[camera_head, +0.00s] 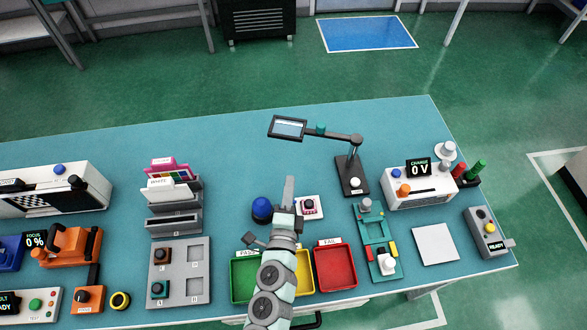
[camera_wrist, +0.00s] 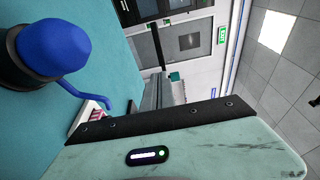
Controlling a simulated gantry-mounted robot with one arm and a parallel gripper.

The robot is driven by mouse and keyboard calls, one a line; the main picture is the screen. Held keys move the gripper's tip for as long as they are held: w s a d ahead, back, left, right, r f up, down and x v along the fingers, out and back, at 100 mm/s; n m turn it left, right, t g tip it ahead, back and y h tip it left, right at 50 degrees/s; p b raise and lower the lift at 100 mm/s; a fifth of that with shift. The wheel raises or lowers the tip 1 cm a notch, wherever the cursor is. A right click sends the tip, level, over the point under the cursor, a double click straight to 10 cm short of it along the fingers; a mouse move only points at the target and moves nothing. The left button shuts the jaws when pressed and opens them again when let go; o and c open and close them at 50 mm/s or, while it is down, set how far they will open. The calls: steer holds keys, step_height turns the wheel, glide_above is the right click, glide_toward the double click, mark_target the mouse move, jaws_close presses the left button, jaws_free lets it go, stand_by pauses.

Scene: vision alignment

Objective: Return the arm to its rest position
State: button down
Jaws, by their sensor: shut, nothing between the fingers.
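My gripper (camera_head: 289,185) is above the front middle of the teal table (camera_head: 250,140), with its arm reaching in from the bottom edge. Its fingers are shut and empty, pointing toward the back of the table. In the wrist view the grey fingers (camera_wrist: 165,92) show beyond a dark bar on my wrist, against the far wall. A blue dome-shaped thing (camera_head: 262,209) stands just left of my gripper; it looms large and close at the upper left of the wrist view (camera_wrist: 50,45). My arm hides part of the yellow tray (camera_head: 303,272).
Green (camera_head: 245,280) and red (camera_head: 335,268) trays flank my arm. A small white unit with a dark knob (camera_head: 310,207) stands right of my gripper. A lamp-like stand (camera_head: 352,175) is behind right, a card rack (camera_head: 172,200) left.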

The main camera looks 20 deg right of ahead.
steer(key=shift+v, duration=1.05)
